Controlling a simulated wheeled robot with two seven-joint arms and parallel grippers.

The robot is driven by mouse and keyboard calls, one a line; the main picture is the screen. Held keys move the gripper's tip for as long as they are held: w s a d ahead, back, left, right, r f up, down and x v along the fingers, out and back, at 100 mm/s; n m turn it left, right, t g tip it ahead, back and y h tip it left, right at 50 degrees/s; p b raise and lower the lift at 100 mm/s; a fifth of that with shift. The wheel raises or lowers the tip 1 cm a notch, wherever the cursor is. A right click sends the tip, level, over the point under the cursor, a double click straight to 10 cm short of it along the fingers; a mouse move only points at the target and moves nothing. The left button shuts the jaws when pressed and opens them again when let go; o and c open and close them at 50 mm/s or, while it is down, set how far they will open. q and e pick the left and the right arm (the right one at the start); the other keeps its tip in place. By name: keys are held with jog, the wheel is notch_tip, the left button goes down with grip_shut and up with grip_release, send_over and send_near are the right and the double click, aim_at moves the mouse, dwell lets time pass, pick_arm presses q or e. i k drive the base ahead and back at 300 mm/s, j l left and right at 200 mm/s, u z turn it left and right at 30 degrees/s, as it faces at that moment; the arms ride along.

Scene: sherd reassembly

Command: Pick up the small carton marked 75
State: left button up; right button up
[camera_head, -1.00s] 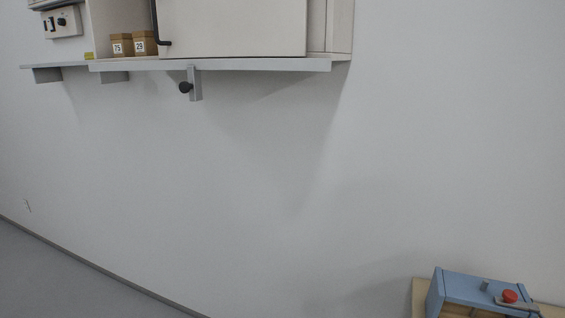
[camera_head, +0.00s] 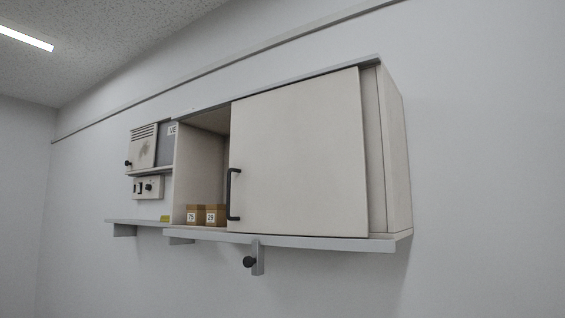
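The small carton marked 75 (camera_head: 194,214) is brown with a white label. It stands upright in the open left part of a wall cabinet (camera_head: 300,155). A similar carton marked 29 (camera_head: 215,215) stands close on its right, nearer the door. Neither of my grippers shows in this view.
A pale sliding door (camera_head: 295,150) with a dark handle (camera_head: 231,194) covers the cabinet's right part, just right of the cartons. A grey ledge (camera_head: 300,240) with a black knob (camera_head: 249,262) runs below. A control box (camera_head: 148,187) and yellow tag (camera_head: 165,218) are at left.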

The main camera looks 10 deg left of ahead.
aim_at(196, 214)
jog(key=i+j+z, duration=0.25)
jog(key=j+z, duration=0.15)
jog(key=j, duration=1.55)
jog(key=j+z, duration=0.35)
jog(key=j, duration=1.6)
jog(key=i+l+u, duration=0.1)
jog(key=l+u, duration=0.15)
jog(key=i+l+u, duration=0.1)
jog(key=l+u, duration=0.15)
